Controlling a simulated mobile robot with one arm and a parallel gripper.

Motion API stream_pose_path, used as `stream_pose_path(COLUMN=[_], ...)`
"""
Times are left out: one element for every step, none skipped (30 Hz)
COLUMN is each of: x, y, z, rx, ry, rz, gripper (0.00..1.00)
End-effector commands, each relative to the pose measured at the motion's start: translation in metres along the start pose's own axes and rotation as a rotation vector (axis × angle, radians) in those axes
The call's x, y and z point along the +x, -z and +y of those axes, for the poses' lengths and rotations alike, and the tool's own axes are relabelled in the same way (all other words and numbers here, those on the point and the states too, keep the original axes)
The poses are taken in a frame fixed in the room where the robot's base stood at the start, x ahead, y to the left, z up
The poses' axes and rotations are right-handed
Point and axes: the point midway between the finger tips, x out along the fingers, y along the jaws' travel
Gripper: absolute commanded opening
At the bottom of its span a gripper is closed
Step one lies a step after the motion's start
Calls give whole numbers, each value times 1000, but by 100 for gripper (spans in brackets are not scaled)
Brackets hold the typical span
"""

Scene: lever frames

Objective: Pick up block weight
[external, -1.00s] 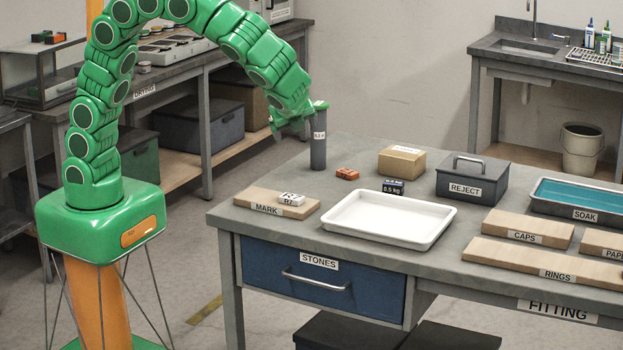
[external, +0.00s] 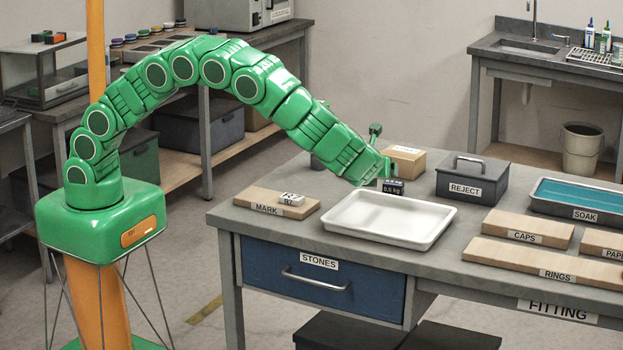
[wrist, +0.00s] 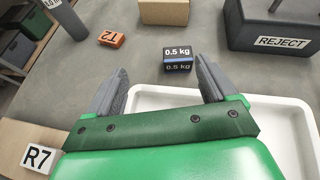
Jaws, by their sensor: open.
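The block weight (external: 393,187) is a small dark block marked 0.5 kg. It sits on the grey table behind the white tray, and also shows in the wrist view (wrist: 178,59). My gripper (wrist: 162,78) is open and empty, with its two grey fingers spread apart. In the wrist view the weight is ahead of the fingertips, between their lines and slightly right of centre. The weight is not between the fingers. In the external view my gripper's end (external: 381,172) is close to the weight, and its fingers are mostly hidden.
The white tray (external: 345,228) lies below and in front of my gripper. A cardboard box (external: 406,161) and the dark REJECT box (external: 471,179) stand behind and right. An orange T2 block (wrist: 111,39) and a grey cylinder (external: 317,162) are to the left.

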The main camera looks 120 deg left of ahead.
Motion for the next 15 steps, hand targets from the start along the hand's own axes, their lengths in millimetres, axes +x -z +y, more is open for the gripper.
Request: stream_pose_path(x=[5,7,9,10,11,13,14,14,15,16,17,19,22,24,28], y=[8,10,14,16,19,21,23,24,24,25,25,25,25,25,24], z=[-6,-9,-13,-15,-17,-20,-21,-23,-24,-24,-25,-25,-25,-25,-25], rx=[22,33,46,56,64,73,78,81,85,86,87,88,88,88,88], ry=[7,12,18,21,24,28,31,33,35,36,36,36,36,35,35], rz=[-9,-15,-22,-26,-29,-34,-36,-38,-40,-41,-42,-42,-42,-42,-42], gripper=[85,85,85,85,85,85,85,85,85,85,85,85,85,85,85])
